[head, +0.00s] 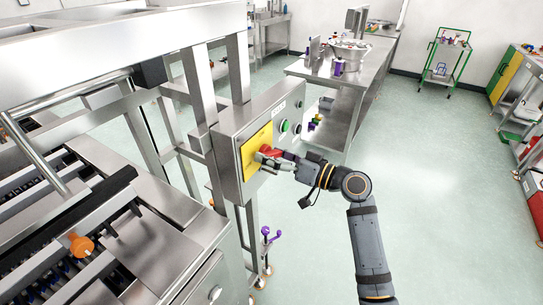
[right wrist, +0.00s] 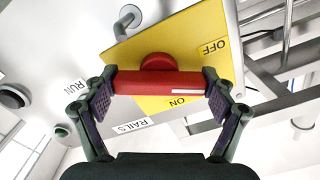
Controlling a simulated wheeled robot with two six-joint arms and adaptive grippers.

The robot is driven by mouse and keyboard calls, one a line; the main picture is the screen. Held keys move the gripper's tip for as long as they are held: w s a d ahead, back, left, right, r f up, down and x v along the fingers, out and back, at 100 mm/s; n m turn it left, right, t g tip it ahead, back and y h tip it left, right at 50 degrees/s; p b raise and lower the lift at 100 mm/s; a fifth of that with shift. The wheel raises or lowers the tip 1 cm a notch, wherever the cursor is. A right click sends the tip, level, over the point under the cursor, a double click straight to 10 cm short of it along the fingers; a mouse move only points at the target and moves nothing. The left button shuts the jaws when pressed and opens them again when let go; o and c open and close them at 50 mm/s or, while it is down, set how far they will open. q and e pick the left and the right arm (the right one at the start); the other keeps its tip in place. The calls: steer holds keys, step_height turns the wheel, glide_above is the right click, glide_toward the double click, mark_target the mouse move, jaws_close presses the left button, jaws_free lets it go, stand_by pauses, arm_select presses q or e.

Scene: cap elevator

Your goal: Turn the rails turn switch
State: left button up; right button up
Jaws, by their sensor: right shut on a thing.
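A red turn switch (head: 267,150) sits on a yellow plate (head: 251,154) on the front of a steel control box (head: 226,160). In the right wrist view its red handle bar (right wrist: 160,84) lies across the picture on the yellow plate (right wrist: 140,50), between the "OFF" and "ON" labels. A "RAILS" label (right wrist: 132,125) is on the panel beside the plate. My right gripper (right wrist: 160,86) is shut on the handle, a finger at each end of the bar. It also shows at the box in the head view (head: 272,160). My left gripper is out of view.
A green button (head: 284,126) and a dark knob (head: 298,129) are on the box, right of the yellow plate. A steel frame and conveyor (head: 150,225) fill the left. A steel table (head: 345,80) stands behind.

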steer(key=shift+m, duration=0.9)
steer(key=o, duration=1)
steer(key=shift+d, duration=0.1)
steer(key=v, duration=1.2)
